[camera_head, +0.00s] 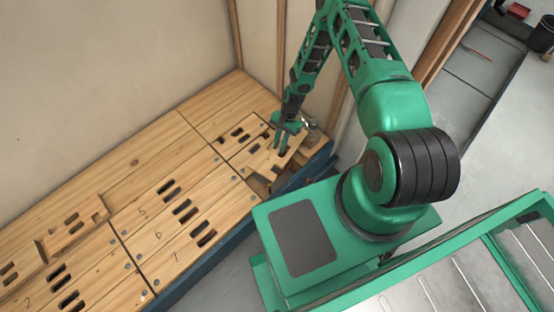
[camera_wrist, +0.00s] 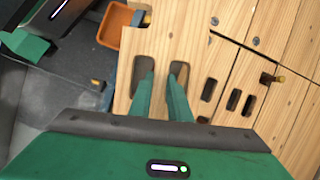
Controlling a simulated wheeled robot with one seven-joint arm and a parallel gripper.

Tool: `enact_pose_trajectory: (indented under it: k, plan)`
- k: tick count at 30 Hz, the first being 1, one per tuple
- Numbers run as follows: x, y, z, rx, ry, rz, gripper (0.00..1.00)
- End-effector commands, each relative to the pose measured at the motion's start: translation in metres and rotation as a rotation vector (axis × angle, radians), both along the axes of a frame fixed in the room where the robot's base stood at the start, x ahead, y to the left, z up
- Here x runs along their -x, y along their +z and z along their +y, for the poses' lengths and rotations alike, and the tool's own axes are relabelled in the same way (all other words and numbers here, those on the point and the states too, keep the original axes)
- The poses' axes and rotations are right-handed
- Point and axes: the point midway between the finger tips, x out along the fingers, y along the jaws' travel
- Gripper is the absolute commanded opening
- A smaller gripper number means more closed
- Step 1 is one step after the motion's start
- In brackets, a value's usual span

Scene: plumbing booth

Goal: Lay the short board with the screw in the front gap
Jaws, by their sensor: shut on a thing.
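The short board (camera_wrist: 165,42) is pale wood with two long slots side by side. My gripper (camera_wrist: 161,72) has one finger in each slot and is shut on the strip between them. In the head view my gripper (camera_head: 286,138) is over the far right end of the wooden deck, with the board (camera_head: 262,160) under it. A dark gap (camera_head: 257,184) shows in the deck's front edge beside the board. I cannot tell whether the board rests on the supports or hangs just above. A small brass-coloured piece (camera_wrist: 147,18) shows at its far edge; I cannot tell if it is the screw.
An orange bin (camera_wrist: 114,25) is beyond the board. Grey floor (camera_head: 225,270) is open in front.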

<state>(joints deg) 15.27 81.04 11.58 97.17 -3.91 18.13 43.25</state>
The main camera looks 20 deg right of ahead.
Motion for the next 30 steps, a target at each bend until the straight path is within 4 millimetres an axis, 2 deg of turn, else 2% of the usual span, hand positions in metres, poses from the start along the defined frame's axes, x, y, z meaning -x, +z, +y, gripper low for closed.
enact_pose_trajectory:
  k: [1,3,7,13,30]
  plan:
    - [0.009,-0.015,0.003,0.000,-0.044,0.005,0.00]
    - [0.016,-0.030,0.008,-0.001,-0.102,0.004,0.00]
    - [0.027,-0.050,0.013,0.000,-0.181,0.002,0.00]
    - [0.033,-0.062,0.016,0.001,-0.230,0.000,0.00]
    - [0.033,-0.095,0.017,0.000,-0.228,0.001,0.00]
